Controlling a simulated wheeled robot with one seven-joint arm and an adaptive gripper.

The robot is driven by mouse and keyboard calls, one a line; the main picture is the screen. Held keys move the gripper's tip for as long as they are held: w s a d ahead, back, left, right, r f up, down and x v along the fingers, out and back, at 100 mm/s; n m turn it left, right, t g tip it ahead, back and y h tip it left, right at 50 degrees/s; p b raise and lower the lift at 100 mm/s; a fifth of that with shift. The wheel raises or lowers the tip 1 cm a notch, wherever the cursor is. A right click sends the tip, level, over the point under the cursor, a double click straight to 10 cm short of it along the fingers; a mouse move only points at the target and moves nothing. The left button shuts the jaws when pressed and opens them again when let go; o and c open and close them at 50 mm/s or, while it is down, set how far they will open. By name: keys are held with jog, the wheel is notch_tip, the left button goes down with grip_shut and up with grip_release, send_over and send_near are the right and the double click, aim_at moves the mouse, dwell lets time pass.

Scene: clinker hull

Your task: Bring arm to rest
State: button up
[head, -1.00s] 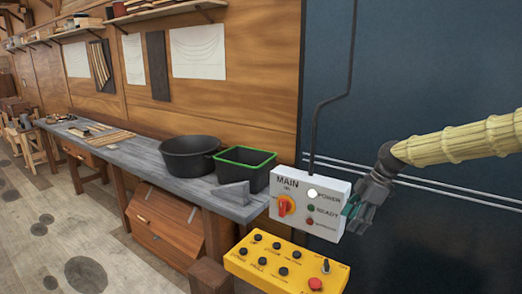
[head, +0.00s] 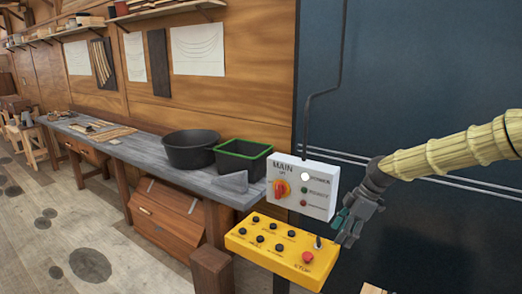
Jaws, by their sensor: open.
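My arm, in a pale yellow ribbed sleeve, reaches in from the right edge of the head view. My gripper (head: 346,232) is dark grey with teal fingertip pads, open and empty. It hangs just right of the white MAIN switch box (head: 318,181) and above the right end of the yellow control panel (head: 273,248). The box has a red-and-yellow rotary switch (head: 281,189), a lit white POWER lamp, and green and red lamps below it. I cannot tell whether the fingertips touch the box or panel.
A grey workbench (head: 155,158) runs along the wall, bearing a black tub (head: 190,150) and a green-rimmed black bin (head: 242,158). A wooden post (head: 211,270) stands left of the yellow panel. A dark blue wall (head: 430,90) lies behind my arm. Open floor lies at left.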

jog(key=s+a+f+m+b, duration=0.1)
jog(key=s+a+f+m, duration=0.15)
jog(key=f, duration=0.45)
jog(key=s+a+f+m+b, duration=0.15)
jog(key=s+f, duration=0.25)
jog(key=f, duration=0.4)
jog(key=s+a+f+m+b, duration=0.1)
jog(key=s+a+f, duration=0.2)
jog(key=f, duration=0.4)
jog(key=s+a+f+m+h+b, duration=0.2)
jog(key=s+f+m+b, duration=0.35)
jog(key=s+f, duration=1.5)
jog(key=s+d+f+m+h+b, duration=0.1)
jog(key=s+d+f+m+b, duration=0.1)
jog(key=s, duration=0.7)
jog(key=s+d+f+m+h+b, duration=0.1)
jog(key=s+d+f+m, duration=0.3)
jog(key=s+f, duration=0.3)
jog(key=shift+s+h+b, duration=0.3)
jog(key=shift+s+b, duration=0.05)
jog(key=shift+s, duration=0.5)
jog(key=shift+d, duration=0.1)
